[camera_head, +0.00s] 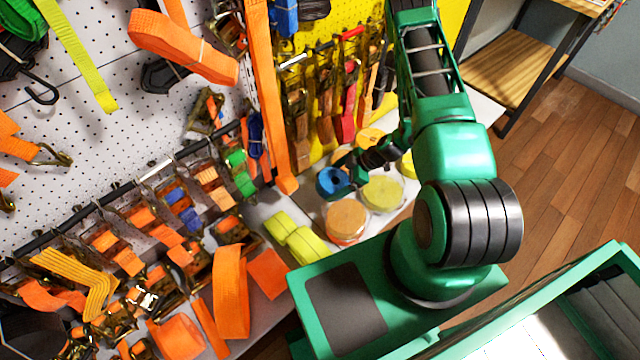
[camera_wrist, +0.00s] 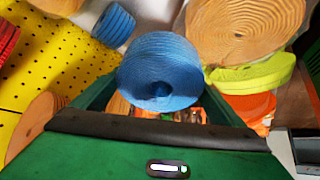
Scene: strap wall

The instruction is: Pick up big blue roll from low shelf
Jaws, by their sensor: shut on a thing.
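The big blue roll (camera_head: 332,182) is at the end of my arm in the head view, just above or among the rolls on the low shelf (camera_head: 274,205). In the wrist view the blue roll (camera_wrist: 160,65) fills the space between the two green fingers. My gripper (camera_wrist: 160,92) is shut on it; my gripper (camera_head: 348,172) also shows small in the head view, with its fingers partly hidden. I cannot tell whether the roll still touches the shelf. A smaller blue roll (camera_wrist: 115,23) lies behind it in the wrist view.
An orange roll (camera_head: 347,219) and a yellow roll (camera_head: 382,193) stand close in front and to the right. Yellow-green rolls (camera_head: 297,238) lie to the left. Hanging straps (camera_head: 333,100) and the yellow pegboard (camera_wrist: 50,60) are close behind. Wooden floor (camera_head: 570,160) is open at right.

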